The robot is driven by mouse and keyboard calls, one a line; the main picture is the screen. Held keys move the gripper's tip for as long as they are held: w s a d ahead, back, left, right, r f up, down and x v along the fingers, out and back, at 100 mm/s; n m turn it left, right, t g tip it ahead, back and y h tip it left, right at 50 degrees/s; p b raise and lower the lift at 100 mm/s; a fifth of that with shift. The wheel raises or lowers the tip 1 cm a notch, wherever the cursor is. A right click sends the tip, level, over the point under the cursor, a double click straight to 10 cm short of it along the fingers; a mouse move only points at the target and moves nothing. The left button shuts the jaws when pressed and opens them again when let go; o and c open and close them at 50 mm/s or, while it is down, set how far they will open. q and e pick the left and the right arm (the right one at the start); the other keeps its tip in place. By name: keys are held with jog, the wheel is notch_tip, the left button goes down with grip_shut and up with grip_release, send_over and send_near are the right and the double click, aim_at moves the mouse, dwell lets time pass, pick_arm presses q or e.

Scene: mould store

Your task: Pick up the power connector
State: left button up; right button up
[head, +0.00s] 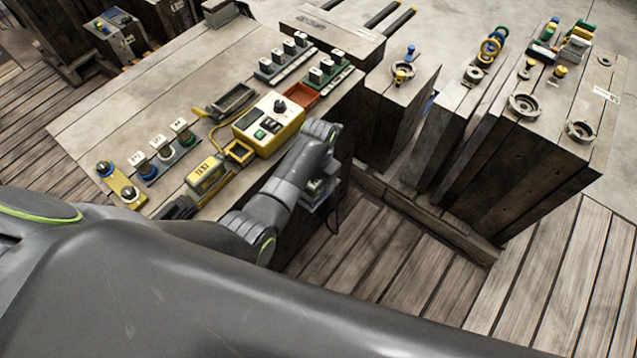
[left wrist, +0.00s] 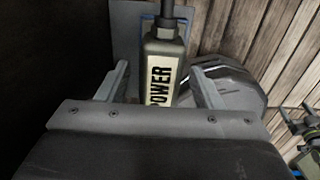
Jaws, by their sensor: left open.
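The power connector (left wrist: 163,72) is a grey block with a pale label reading POWER. In the left wrist view it stands between the two fingers of my left gripper (left wrist: 160,80), with visible gaps on both sides. A dark cable fitting rises from its far end. The fingers are open and do not appear to touch it. In the head view my left gripper (head: 318,192) hangs beside the near side of the workbench, mostly covered by my own arm. The connector cannot be made out clearly there. My right gripper is not in view.
The bench (head: 215,75) carries a yellow-and-white control box (head: 268,124), a red tray (head: 301,95), a black tray (head: 232,100) and a yellow TEST block (head: 208,176). Wooden blocks (head: 540,150) with rings and fittings stand at right. Plank floor between them is open.

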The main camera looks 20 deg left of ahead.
pick_arm(q)
jog(key=shift+r, duration=0.1)
jog(key=c, duration=1.3)
